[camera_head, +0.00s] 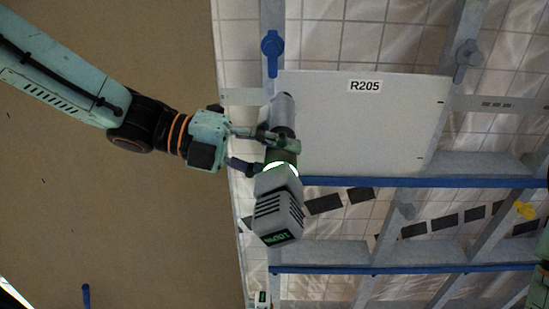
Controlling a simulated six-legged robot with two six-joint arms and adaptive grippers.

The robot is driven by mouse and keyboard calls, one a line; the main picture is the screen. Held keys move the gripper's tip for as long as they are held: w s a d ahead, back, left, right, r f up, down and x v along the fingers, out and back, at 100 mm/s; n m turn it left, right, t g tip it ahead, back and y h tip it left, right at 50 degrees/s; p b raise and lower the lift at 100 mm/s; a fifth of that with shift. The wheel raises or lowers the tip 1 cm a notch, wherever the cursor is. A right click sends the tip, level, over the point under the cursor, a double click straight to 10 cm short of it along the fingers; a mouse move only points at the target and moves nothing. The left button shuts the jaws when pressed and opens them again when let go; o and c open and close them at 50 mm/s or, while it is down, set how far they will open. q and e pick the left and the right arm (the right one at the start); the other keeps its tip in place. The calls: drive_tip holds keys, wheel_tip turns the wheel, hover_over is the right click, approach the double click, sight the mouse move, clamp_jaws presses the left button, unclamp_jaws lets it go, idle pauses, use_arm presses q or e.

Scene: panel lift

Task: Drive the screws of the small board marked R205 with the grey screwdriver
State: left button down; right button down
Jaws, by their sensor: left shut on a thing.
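The small board marked R205 (365,125) is a pale panel with a black-on-white label near its top edge. It lies against a metal frame, with its lower edge along a blue rail. My left gripper (275,143) is shut on the grey screwdriver (278,207), around its middle. The screwdriver's blocky grey end points down the picture and its narrow end points up, over the board's left edge. A bright ring glows near its middle. I cannot tell whether the tip touches a screw. Part of the board's left edge is hidden behind the screwdriver.
A blue clamp-like handle (272,50) is above the board's left corner and a grey one (467,55) is at its upper right. A yellow one (525,209) is at the far right. Blue rails (400,268) cross below.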

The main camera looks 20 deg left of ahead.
use_arm(q)
drive_tip(key=shift+w, duration=0.15)
drive_tip(key=shift+a, duration=0.6)
drive_tip(key=shift+r+p, duration=0.1)
drive_tip(key=shift+p, duration=0.25)
drive_tip(key=shift+d, duration=0.25)
drive_tip(key=shift+a+p, duration=0.35)
drive_tip(key=shift+a, duration=0.2)
drive_tip(key=shift+d, duration=0.4)
drive_tip(key=shift+d+b, duration=0.1)
drive_tip(key=shift+b, duration=0.2)
use_arm(e)
drive_tip(key=shift+a+r, duration=0.1)
drive_tip(key=shift+r, duration=0.35)
use_arm(q)
drive_tip(key=shift+w+b, duration=0.2)
drive_tip(key=shift+b, duration=0.1)
use_arm(e)
drive_tip(key=shift+a+f, duration=0.2)
drive_tip(key=shift+f, duration=0.15)
